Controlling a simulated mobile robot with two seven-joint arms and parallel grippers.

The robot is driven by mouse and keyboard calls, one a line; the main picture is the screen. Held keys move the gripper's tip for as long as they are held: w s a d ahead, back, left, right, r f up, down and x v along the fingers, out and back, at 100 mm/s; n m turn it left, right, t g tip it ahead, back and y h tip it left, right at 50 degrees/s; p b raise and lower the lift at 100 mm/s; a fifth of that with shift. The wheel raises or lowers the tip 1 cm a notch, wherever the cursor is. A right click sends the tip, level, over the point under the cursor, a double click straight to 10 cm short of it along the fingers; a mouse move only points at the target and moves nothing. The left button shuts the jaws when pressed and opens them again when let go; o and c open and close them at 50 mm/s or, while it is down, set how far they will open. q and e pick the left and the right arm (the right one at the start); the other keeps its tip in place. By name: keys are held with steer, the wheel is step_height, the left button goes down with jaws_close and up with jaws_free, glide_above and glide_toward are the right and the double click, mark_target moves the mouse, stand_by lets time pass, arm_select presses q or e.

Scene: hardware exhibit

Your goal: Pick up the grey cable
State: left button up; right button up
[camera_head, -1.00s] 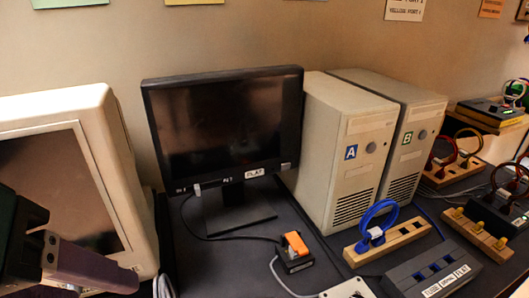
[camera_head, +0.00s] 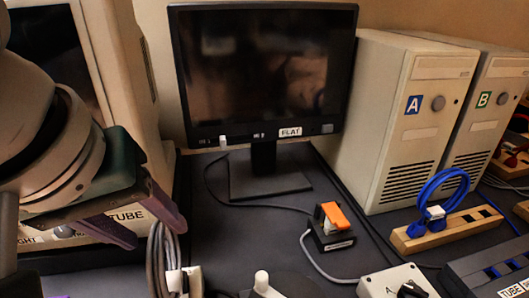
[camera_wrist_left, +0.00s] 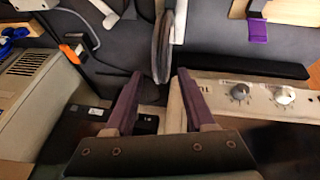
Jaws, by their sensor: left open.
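The grey cable (camera_head: 160,258) is a coiled bundle at the lower left of the head view, in front of the TUBE-labelled monitor base, with a white clip (camera_head: 184,280) at its side. In the left wrist view the grey cable (camera_wrist_left: 163,42) shows as a narrow upright loop at the top middle. My left gripper (camera_head: 158,238) is open and empty, its purple fingers right beside the coil. In the left wrist view the fingertips of my left gripper (camera_wrist_left: 160,74) stand apart, with the loop in line with the gap. Contact cannot be told. My right gripper is not in view.
The tube monitor (camera_head: 60,45) stands close on the left. A flat monitor (camera_head: 262,75) is behind. An orange-topped block (camera_head: 333,228), a white box (camera_head: 397,283) and a wooden rack with a blue cable (camera_head: 440,190) are to the right. Dark table shows between them.

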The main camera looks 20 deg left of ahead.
mark_target(171, 274)
arm_select(q)
steer(key=x, duration=0.3)
steer(key=shift+r, duration=0.1)
jaws_close()
stand_by(1.3)
